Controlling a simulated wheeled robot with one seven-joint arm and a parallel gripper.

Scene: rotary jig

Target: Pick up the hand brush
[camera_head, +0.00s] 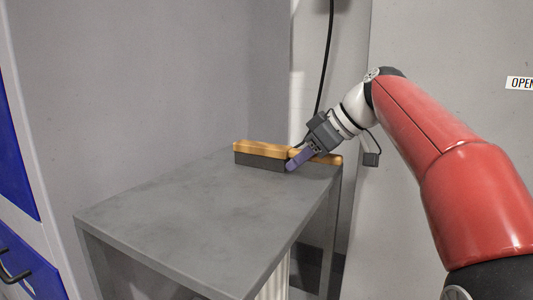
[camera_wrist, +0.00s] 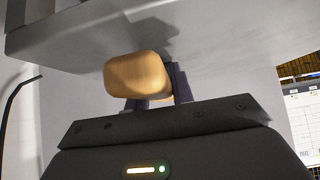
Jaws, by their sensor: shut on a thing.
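The hand brush (camera_head: 262,150) has a light wooden back and handle with dark grey bristles below. It sits at the far right end of the grey table top (camera_head: 185,215), bristles down on or very close to the surface. My gripper (camera_head: 297,156) is shut on the brush around its handle, with part of the handle showing to the right of the fingers. In the wrist view the rounded wooden handle end (camera_wrist: 138,75) is between the two dark fingers (camera_wrist: 155,92). The fingers hide part of the handle in the head view.
A grey wall stands close behind the table. A black cable (camera_head: 325,60) hangs behind my gripper. Blue drawers with a dark handle (camera_head: 14,268) are at the lower left. The rest of the table top is clear.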

